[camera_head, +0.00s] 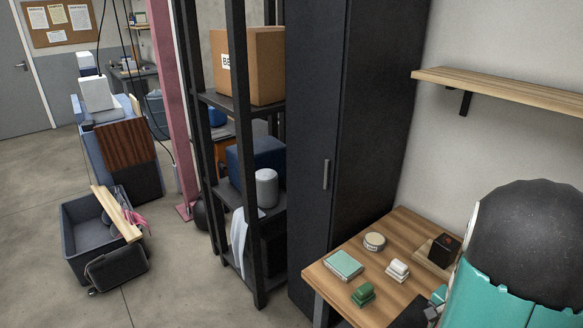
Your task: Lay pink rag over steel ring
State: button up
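A bunched pink cloth (135,218), perhaps the pink rag, shows on the floor side at the left. It lies at the right of a dark crate (77,243), partly behind a pale wooden plank (113,212). Whether it is inside the crate or beside it I cannot tell. I cannot make out a steel ring for sure; a round, low, greyish thing (374,241) sits at the back of the wooden table (400,226). A teal and black part, apparently of my own arm, fills the lower right.
The table also holds a teal-topped pad (343,265), a green block (363,295), a white block (397,270) and a black cube (440,251) on wood. A black cabinet (335,140), a shelf rack (243,110) and a pink post (170,100) stand left of it. Floor at lower left is open.

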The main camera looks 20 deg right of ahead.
jog(key=w+a+r+n+t, duration=0.1)
jog(key=w+a+r+n, duration=0.25)
jog(key=a+r, duration=0.4)
jog(key=w+a+r+n+t, duration=0.2)
jog(key=w+a+r+n, duration=0.15)
jog(key=a+r, duration=0.45)
jog(key=s+a+r+n+t, duration=0.1)
jog(key=s+a+r+n, duration=0.2)
jog(key=a, duration=0.5)
jog(key=s+a+r+n+t, duration=0.1)
jog(key=s+a+r+n, duration=0.2)
jog(key=a, duration=0.5)
jog(key=shift+s+r+n+t, duration=0.2)
jog(key=shift+r+n+t, duration=0.1)
jog(key=shift+r+n, duration=0.5)
